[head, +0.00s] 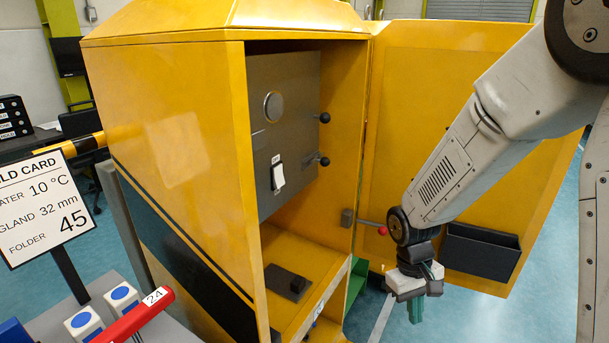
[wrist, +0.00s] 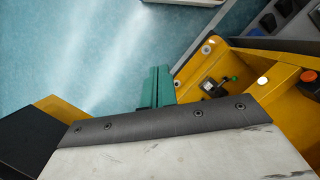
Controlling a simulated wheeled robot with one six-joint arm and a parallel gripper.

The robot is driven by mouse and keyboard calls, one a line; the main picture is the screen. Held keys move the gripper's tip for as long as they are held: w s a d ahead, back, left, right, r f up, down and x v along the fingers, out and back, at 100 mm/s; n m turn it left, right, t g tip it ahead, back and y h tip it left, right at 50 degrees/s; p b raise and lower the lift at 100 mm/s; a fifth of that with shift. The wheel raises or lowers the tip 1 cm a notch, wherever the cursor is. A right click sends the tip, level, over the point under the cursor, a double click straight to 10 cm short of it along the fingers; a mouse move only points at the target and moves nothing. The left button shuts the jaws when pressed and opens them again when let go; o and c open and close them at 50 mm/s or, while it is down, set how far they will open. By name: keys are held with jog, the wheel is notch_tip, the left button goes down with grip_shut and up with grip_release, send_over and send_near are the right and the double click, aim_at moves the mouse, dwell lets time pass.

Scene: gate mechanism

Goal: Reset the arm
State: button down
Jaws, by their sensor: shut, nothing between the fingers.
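My gripper (head: 416,308) hangs pointing down in front of the open yellow door, right of the cabinet opening. Its teal fingers are shut together and empty; they also show in the wrist view (wrist: 157,88). The yellow cabinet (head: 180,150) stands open, with its door (head: 430,90) swung out to the right. Inside is a grey panel (head: 262,105) with a round disc (head: 273,107), a white rocker switch (head: 278,177) and two black ball knobs at its right edge. A thin rod with a red ball (head: 382,230) sticks out near the hinge side, left of my wrist.
A dark pocket (head: 481,251) is fixed low on the door, close right of my gripper. A black block (head: 289,283) sits on the cabinet's lower shelf. Blue floor (wrist: 80,50) is clear below.

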jog(key=s+d+r+m+t, duration=0.1)
jog(key=s+r+t, duration=0.1)
jog(key=s+r, duration=0.7)
jog(key=s+d+r+m+t+y, duration=0.1)
jog(key=s+d+r+m+t, duration=0.1)
jog(key=s+r, duration=0.7)
notch_tip(320, 180, up, 5)
jog(key=shift+s+r+y, duration=0.1)
jog(key=shift+s+y, duration=0.05)
jog(key=shift+y, duration=0.15)
jog(key=c, duration=2.1)
grip_release()
jog(key=shift+c, duration=0.2)
